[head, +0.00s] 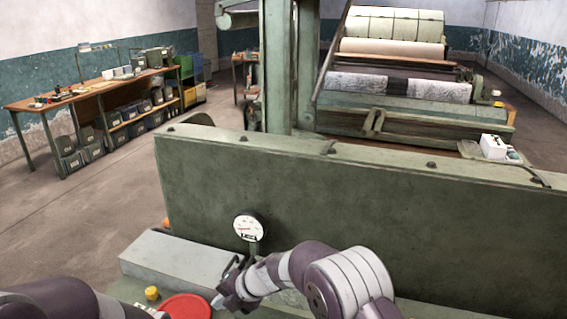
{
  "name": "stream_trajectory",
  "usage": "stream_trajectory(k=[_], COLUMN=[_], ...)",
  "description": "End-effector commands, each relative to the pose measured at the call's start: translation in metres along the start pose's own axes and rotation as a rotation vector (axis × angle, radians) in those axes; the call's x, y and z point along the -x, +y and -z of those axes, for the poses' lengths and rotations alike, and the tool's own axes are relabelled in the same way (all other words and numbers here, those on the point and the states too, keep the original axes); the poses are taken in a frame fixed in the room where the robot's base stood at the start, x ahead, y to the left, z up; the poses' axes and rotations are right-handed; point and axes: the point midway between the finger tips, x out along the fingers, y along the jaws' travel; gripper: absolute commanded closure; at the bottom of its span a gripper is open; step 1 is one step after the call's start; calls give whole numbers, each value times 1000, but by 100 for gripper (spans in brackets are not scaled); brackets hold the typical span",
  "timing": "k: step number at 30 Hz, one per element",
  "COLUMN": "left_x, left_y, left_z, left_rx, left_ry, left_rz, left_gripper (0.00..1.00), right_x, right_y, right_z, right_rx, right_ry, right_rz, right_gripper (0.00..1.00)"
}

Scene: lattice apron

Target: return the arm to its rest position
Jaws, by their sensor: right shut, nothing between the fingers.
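My right arm comes in from the lower right, in dark purple and pale grey links. Its gripper (226,294) is shut and empty. In the picture it lies at the right edge of a red disc (186,307) and below a round white dial gauge (248,227); I cannot tell whether it touches either. Part of my left arm (62,299) shows at the bottom left corner, and its gripper is out of the frame.
A long green metal beam (350,205) stands close behind the right arm. A grey block (180,262) and a yellow knob (152,293) lie left of the gripper. A green upright (277,70) rises behind. A workbench (95,88) with bins stands far left; open floor lies between.

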Motion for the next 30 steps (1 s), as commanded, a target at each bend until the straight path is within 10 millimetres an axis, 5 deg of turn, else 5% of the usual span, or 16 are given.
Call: stream_trajectory(k=[11, 14, 20, 23, 27, 30], left_x=[0, -1, -4, -7, -11, -15], left_y=[0, 0, 0, 0, 0, 0], left_z=[0, 0, 0, -1, -1, -2], left_rx=[0, 0, 0, 0, 0, 0], left_ry=[0, 0, 0, 0, 0, 0], left_rz=[0, 0, 0, 0, 0, 0], left_gripper=[100, 100, 100, 100, 100, 100], right_x=[10, 29, 98, 146, 218, 252], right_y=[-38, -62, -136, -184, -244, -263], right_z=[-31, -39, -36, -12, 63, 112], right_rx=[-486, -696, -1243, -1587, -2143, -2459], right_ry=[-252, -355, -619, -768, -949, -996], right_rz=[11, 25, 82, 127, 195, 189], right_gripper=[100, 100, 100, 100, 100, 100])
